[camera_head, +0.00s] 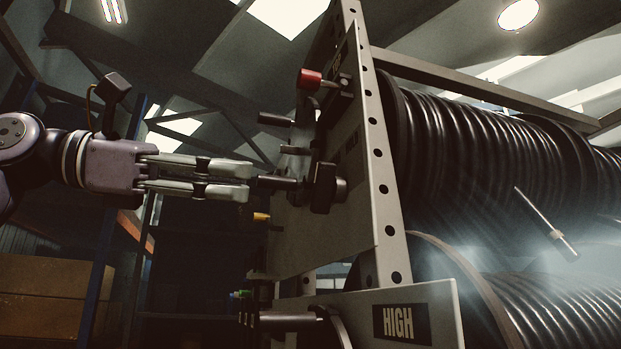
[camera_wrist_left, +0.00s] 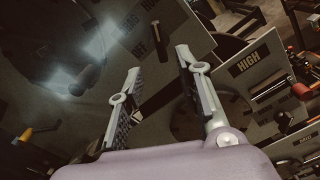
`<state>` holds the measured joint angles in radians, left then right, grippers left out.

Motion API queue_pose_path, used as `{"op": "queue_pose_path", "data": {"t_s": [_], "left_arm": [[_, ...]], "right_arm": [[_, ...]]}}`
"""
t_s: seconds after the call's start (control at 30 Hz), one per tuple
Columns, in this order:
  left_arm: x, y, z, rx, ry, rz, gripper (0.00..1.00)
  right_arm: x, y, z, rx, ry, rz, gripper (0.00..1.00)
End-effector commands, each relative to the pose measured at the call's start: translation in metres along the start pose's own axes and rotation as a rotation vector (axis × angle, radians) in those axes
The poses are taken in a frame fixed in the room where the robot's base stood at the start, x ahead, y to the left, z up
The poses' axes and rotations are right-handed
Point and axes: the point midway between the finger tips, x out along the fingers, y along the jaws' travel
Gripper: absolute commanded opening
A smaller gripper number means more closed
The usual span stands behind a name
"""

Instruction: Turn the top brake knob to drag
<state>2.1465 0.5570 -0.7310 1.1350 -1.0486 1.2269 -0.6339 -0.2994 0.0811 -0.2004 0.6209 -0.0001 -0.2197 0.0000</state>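In the head view, a black blocky knob (camera_head: 325,188) with a short dark handle (camera_head: 276,182) sticks out of the grey upper panel (camera_head: 345,235). The left wrist view shows the fingers (camera_wrist_left: 158,60) spread, with the dark panel beyond and nothing clearly held. My right gripper is not in view.
A red-tipped lever (camera_head: 309,79) is above, and a yellow-tipped one (camera_head: 261,217) is below the gripper. A lower panel carries a HIGH label (camera_head: 400,323). Hose reels (camera_head: 480,150) stand right, behind the perforated upright (camera_head: 385,180). Brown boxes (camera_head: 45,290) are at lower left.

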Motion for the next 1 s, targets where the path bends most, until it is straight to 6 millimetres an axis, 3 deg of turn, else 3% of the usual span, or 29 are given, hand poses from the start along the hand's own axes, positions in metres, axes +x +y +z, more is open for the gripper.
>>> {"op": "queue_pose_path", "data": {"t_s": [0.3, 0.5, 0.93, 1.0], "left_arm": [[0.070, 0.001, 0.003, -0.001, 0.000, -0.002, 0.33], [0.097, 0.001, 0.002, -0.003, -0.001, -0.001, 0.33], [0.106, 0.000, 0.000, -0.002, -0.001, 0.000, 0.33], [0.106, 0.000, 0.000, -0.002, -0.001, 0.000, 0.28]], "right_arm": [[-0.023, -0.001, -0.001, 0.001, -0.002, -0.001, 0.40], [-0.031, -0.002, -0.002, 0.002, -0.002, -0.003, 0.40], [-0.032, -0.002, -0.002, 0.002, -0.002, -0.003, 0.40], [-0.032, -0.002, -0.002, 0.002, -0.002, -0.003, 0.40]]}}
